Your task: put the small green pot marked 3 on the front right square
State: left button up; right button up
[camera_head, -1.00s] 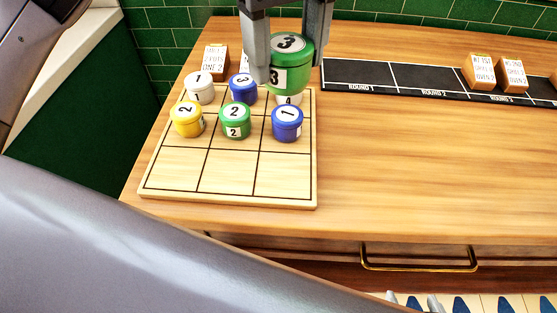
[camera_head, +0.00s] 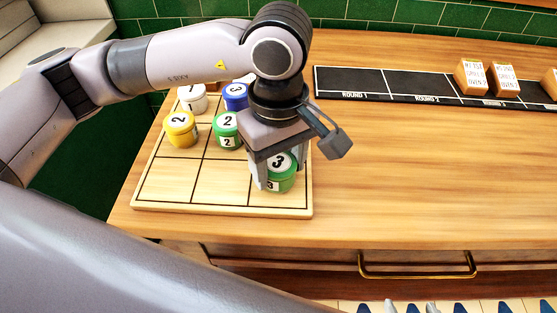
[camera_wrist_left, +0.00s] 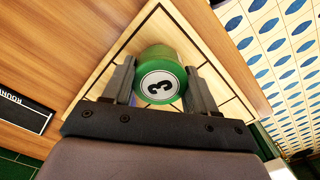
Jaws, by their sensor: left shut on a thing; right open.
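The small green pot marked 3 (camera_head: 279,172) is between the fingers of my left gripper (camera_head: 274,176), at the front right square of the wooden grid board (camera_head: 222,207). I cannot tell if the pot touches the board. In the left wrist view the pot (camera_wrist_left: 160,82) shows its white lid label, with a dark finger on each side, and my left gripper (camera_wrist_left: 160,90) is shut on it. My right gripper is not in view.
A green pot marked 2 (camera_head: 228,131), a yellow pot (camera_head: 181,129), a blue pot (camera_head: 235,96) and a white pot (camera_head: 192,99) stand on the board. My left arm hides the back right squares. A black strip (camera_head: 350,85) with tent cards (camera_head: 470,77) lies behind; the table to the right is clear.

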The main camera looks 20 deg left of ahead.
aim_at(279, 162)
pick_arm(q)
jog(key=shift+f, duration=0.1)
jog(key=shift+f+b, duration=0.3)
jog(key=shift+b, duration=0.1)
jog(key=o, duration=1.1)
jog(key=shift+r, duration=0.15)
jog(key=shift+r, duration=0.1)
jog(key=shift+r+p, duration=0.15)
jog(key=shift+p, duration=0.35)
notch_tip(279, 162, up, 12)
jog(key=shift+f+b, duration=0.1)
jog(key=shift+b, duration=0.3)
